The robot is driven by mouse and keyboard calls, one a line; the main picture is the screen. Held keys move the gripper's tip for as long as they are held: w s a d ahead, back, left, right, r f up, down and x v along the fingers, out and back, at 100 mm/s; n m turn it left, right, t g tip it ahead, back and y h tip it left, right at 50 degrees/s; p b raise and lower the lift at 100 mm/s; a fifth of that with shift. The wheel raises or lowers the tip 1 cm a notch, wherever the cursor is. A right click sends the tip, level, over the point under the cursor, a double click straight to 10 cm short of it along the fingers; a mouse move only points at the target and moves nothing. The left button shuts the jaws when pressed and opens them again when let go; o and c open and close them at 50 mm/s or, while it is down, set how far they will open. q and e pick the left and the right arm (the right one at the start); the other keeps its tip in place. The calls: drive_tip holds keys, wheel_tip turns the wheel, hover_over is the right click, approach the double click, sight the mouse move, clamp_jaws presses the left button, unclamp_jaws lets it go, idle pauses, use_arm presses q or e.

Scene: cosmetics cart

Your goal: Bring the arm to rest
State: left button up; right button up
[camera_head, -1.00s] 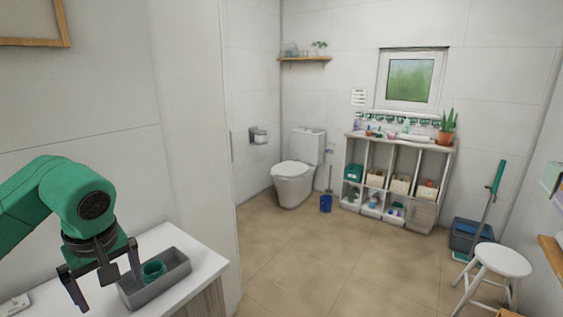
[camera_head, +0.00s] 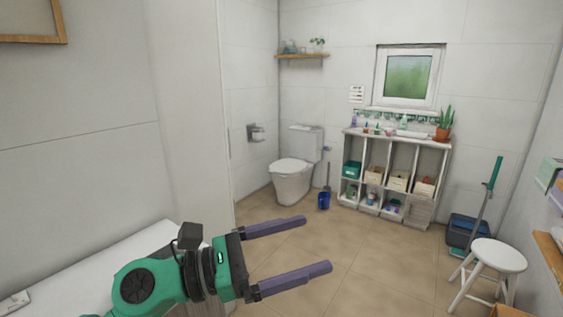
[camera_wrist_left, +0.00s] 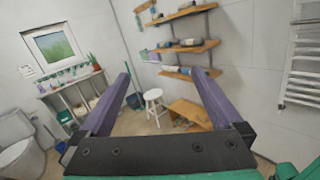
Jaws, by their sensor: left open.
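My left gripper (camera_head: 312,247) is green and black with two long purple fingers. In the head view it is at the lower middle, pointing right, over the tiled floor beyond the white counter (camera_head: 100,270). Its fingers are wide apart with nothing between them. In the left wrist view the open fingers (camera_wrist_left: 165,85) point out into the room. My left arm hides much of the counter, and the grey tray is not visible now. My right gripper does not show in either view.
A cubby shelf (camera_head: 397,145) and a toilet (camera_head: 293,175) are at the back. Wooden wall shelves (camera_wrist_left: 185,46) show in the wrist view. The middle floor is clear.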

use_arm(q)
drive_tip(key=w+a+r+n+t+y, duration=0.1)
drive_tip(key=w+a+n+t+y, duration=0.1)
drive_tip(key=a+n+t, duration=0.45)
drive_tip(key=w+a+n+t+y, duration=0.1)
drive_tip(key=w+n+t+y, duration=0.15)
drive_tip(key=n, duration=0.65)
drive_tip(key=w+a+r+n+t+y, duration=0.1)
drive_tip(key=w+a+n+t, duration=0.2)
drive_tip(key=n+t, duration=0.3)
drive_tip(key=w+a+f+n+g+y, duration=0.1)
drive_tip(key=a+f+n+g+y, duration=0.2)
drive_tip(key=a+f+n+y, duration=0.55)
drive_tip(key=a+f+n+g+y, duration=0.2)
drive_tip(key=a+f+n+y, duration=0.3)
drive_tip(key=f+n, duration=0.6)
drive_tip(key=s+a+f+n+g, duration=0.2)
drive_tip(key=s+f+n+g, duration=0.85)
drive_tip(key=s+f, duration=0.9)
wheel_tip(320, 180, down, 22)
drive_tip(key=s+f+m+g, duration=0.1)
drive_tip(key=s+g, duration=0.1)
drive_tip(key=g, duration=0.1)
drive_tip(key=s+a+f+g, duration=0.1)
drive_tip(key=s+a+f, duration=0.1)
drive_tip(key=s+f, duration=1.3)
drive_tip(key=shift+s+a+h, duration=0.25)
drive_tip(key=shift+s+h, duration=0.05)
drive_tip(key=shift+s, duration=0.8)
